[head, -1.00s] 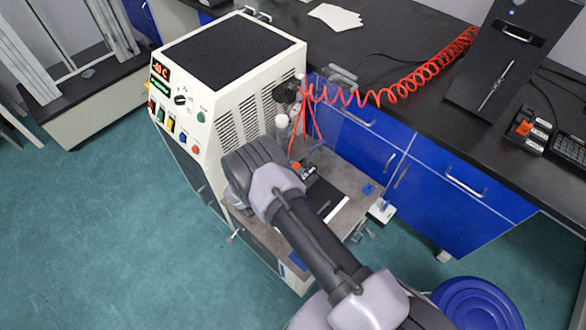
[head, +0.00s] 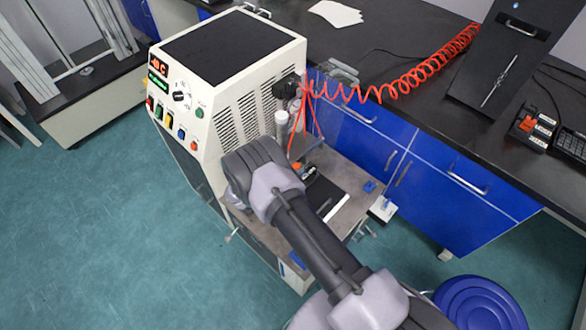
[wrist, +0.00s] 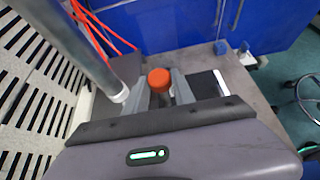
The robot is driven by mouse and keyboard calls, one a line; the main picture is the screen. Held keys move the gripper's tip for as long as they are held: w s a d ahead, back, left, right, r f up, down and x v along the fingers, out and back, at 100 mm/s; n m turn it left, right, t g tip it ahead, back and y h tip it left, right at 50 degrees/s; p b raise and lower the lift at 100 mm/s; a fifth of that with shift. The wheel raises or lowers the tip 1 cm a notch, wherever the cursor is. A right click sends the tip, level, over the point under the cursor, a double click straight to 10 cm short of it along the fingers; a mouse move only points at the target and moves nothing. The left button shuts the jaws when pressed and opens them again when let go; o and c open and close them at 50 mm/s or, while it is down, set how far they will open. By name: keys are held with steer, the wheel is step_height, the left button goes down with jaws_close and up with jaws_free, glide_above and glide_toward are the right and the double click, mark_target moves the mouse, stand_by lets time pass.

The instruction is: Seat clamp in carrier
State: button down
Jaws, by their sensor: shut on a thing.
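My gripper (wrist: 162,92) is shut on a piece with a round orange top (wrist: 159,78), which I take to be the clamp. The top stands up between the two grey fingers; the part below is hidden by the fingers and the gripper body. In the head view the orange top (head: 298,168) shows just beyond my wrist, over the machine's grey platform (head: 352,188). A flat black and white piece (wrist: 208,85) lies on the platform to the right of the fingers. I cannot tell which part is the carrier.
A metal column (wrist: 75,45) with a white end stands close left of my fingers. The vented cream machine (head: 240,95) rises beside the platform. Red hoses (head: 308,120) hang behind. Blue cabinets (head: 440,170) border the far side. The platform's right side (wrist: 245,95) is mostly clear.

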steer(key=shift+f, duration=0.25)
steer(key=c, duration=1)
jaws_free()
steer(key=shift+o, duration=0.2)
steer(key=p+v, duration=0.5)
steer(key=v, duration=1.2)
steer(key=shift+s+a, duration=0.15)
